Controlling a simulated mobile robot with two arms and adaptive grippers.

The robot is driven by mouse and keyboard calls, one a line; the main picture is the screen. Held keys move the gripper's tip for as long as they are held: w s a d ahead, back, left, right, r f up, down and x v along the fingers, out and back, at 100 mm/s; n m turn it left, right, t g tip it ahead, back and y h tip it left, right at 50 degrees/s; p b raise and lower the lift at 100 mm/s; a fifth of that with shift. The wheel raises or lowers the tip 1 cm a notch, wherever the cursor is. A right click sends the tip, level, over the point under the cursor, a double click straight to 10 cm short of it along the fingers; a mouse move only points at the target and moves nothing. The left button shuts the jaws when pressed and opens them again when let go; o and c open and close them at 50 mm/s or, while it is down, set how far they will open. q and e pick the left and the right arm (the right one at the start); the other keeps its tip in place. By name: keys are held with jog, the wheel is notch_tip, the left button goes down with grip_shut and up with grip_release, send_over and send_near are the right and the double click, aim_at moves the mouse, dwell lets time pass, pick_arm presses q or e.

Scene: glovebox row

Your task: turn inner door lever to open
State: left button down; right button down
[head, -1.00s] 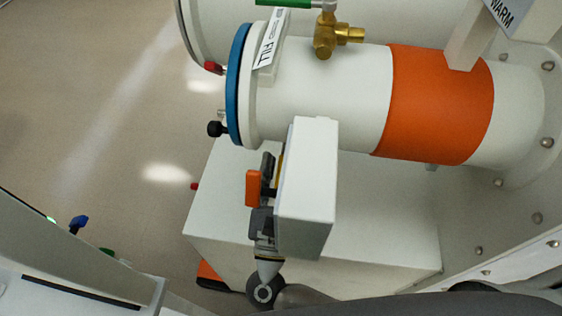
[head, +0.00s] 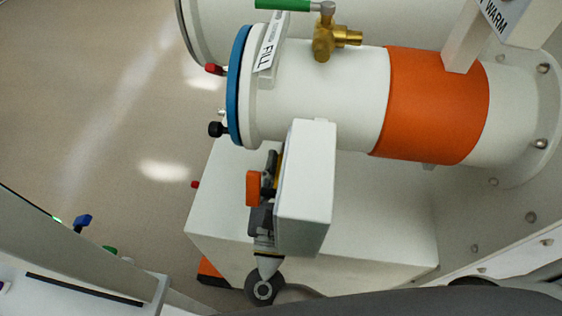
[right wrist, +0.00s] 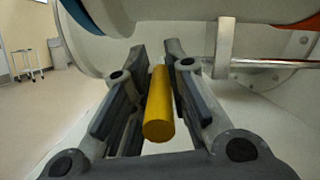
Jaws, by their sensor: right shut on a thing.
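My right gripper (head: 270,165) is beside the left face of a white box below the large white cylinder. In the right wrist view, its two dark fingers (right wrist: 158,58) are shut on a yellow bar (right wrist: 158,105), which looks like the lever. In the head view, the fingers and box hide nearly all of the bar. An orange handle (head: 253,188) sticks out to the left by the fingers. The white cylinder (head: 320,95) has a blue-rimmed round door (head: 238,85) at its left end. My left gripper is not in view.
The white box (head: 305,190) is close on the gripper's right. A brass valve with a green handle (head: 283,5) sits above the cylinder, which has an orange band (head: 430,105). A black knob (head: 217,129) juts out by the door. Open floor (head: 100,110) lies at left.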

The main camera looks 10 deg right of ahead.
notch_tip(320, 180, up, 3)
jog(key=g+y+p, duration=0.1)
jog(key=g+p, duration=0.2)
jog(key=p, duration=0.3)
jog(key=shift+f+g+p, duration=0.15)
jog(key=shift+g+p, duration=0.2)
jog(key=shift+g, duration=0.05)
jog(key=shift+w+g+p, duration=0.1)
jog(key=shift+g+p, duration=0.2)
jog(key=shift+p, duration=0.15)
jog(key=shift+f, duration=0.1)
jog(key=c, duration=1.5)
grip_release()
jog(key=shift+o, duration=0.2)
